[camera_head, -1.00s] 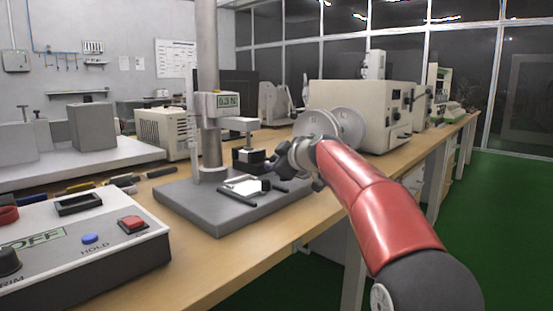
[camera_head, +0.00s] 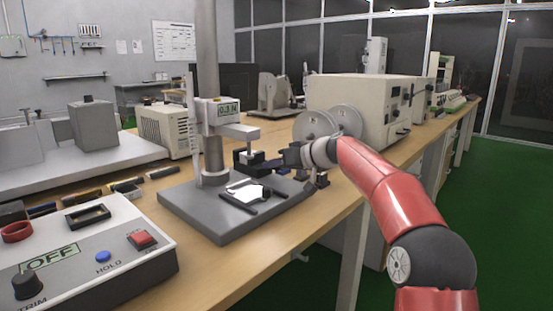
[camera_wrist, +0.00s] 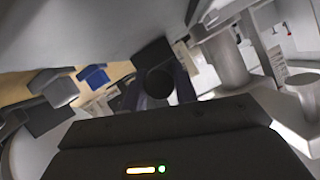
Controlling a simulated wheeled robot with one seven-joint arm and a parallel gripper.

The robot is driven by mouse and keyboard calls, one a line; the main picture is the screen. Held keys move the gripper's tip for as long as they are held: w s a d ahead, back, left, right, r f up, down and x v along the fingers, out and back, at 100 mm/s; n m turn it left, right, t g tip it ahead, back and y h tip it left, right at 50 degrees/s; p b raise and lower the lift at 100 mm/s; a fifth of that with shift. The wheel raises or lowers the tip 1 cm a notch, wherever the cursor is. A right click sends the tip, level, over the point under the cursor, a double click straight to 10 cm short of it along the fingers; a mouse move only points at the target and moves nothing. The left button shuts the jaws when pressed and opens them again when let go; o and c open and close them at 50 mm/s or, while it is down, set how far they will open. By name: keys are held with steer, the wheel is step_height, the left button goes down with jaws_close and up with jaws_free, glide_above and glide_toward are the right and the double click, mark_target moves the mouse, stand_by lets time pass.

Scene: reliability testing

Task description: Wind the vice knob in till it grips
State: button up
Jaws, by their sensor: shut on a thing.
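The small dark vice (camera_head: 247,156) stands on the grey base plate of the test stand, beside its column and under the force gauge arm. My gripper (camera_head: 278,158) reaches in from the right, level with the vice, its fingers at the vice's right side. The vice knob (camera_wrist: 158,82) shows in the wrist view as a dark round end between my fingers, and my gripper is shut on it. In the head view the knob is hidden by the fingers. Whether the vice jaws touch anything between them is too small to tell.
The force gauge (camera_head: 226,110) reads about 0.3 N, close above the vice. A control box (camera_head: 90,250) showing OFF sits at the front left. A beige machine (camera_head: 350,100) stands behind my arm. Loose tools lie left of the base plate (camera_head: 205,215).

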steer(key=m+g+y+p, duration=0.1)
steer(key=m, duration=0.1)
steer(key=shift+w+r+m+p, duration=0.1)
steer(key=shift+m+p, duration=0.2)
steer(key=shift+p, duration=0.1)
steer(key=shift+m+g+y+p, duration=0.6)
steer(key=shift+m+y, duration=0.3)
steer(key=shift+m, duration=0.2)
steer(key=o, duration=1)
steer(key=shift+c, duration=0.2)
steer(key=b+v, duration=0.1)
steer(key=v, duration=0.6)
steer(key=shift+d, duration=0.4)
